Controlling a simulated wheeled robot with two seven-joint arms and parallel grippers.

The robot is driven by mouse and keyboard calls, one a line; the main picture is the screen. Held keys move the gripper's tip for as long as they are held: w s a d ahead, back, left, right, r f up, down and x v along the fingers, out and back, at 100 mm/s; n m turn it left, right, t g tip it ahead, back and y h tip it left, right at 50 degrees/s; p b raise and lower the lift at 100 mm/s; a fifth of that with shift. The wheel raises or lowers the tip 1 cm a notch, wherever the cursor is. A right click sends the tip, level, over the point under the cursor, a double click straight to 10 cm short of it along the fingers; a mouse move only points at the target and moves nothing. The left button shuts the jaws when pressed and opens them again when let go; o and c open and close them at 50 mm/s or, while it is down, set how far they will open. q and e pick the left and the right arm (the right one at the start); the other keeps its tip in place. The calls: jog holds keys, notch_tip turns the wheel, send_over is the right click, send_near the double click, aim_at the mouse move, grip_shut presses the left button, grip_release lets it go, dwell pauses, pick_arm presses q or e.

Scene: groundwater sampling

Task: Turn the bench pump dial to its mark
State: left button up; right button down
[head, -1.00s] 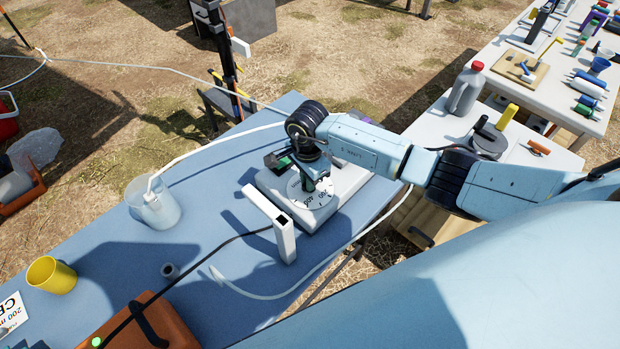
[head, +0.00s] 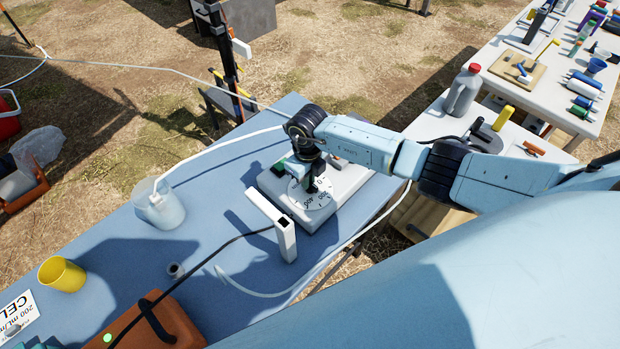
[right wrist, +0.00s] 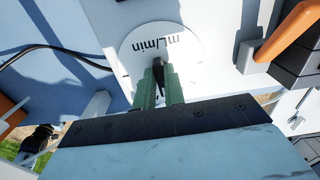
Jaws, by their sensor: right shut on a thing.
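The bench pump (head: 347,184) is a white box on the blue table. Its round white dial face (head: 321,202) carries printed numbers, partly covered by my gripper. In the right wrist view the dial face (right wrist: 190,48) reads "mL/min". My right gripper (head: 313,184) reaches down over the dial from the right. In the right wrist view its green fingers (right wrist: 160,90) are shut on the black dial knob (right wrist: 159,72), one on each side. I cannot make out the mark or whether the knob points at it. My left gripper is not in view.
A white upright block (head: 284,238) stands in front of the pump. A clear beaker (head: 160,210) with a white tube, a yellow cup (head: 62,274) and an orange case (head: 160,325) are on the blue table (head: 215,190). A side table (head: 440,125) holds a grey jug (head: 463,92).

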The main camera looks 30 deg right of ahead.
jog(key=shift+d+m, duration=0.15)
jog(key=shift+m, duration=0.25)
jog(key=shift+m+p, duration=0.3)
jog(key=shift+m, duration=1.3)
jog(key=c, duration=1.4)
grip_release()
jog(key=shift+r, duration=0.1)
notch_tip(320, 180, up, 13)
jog(key=shift+p, duration=0.45)
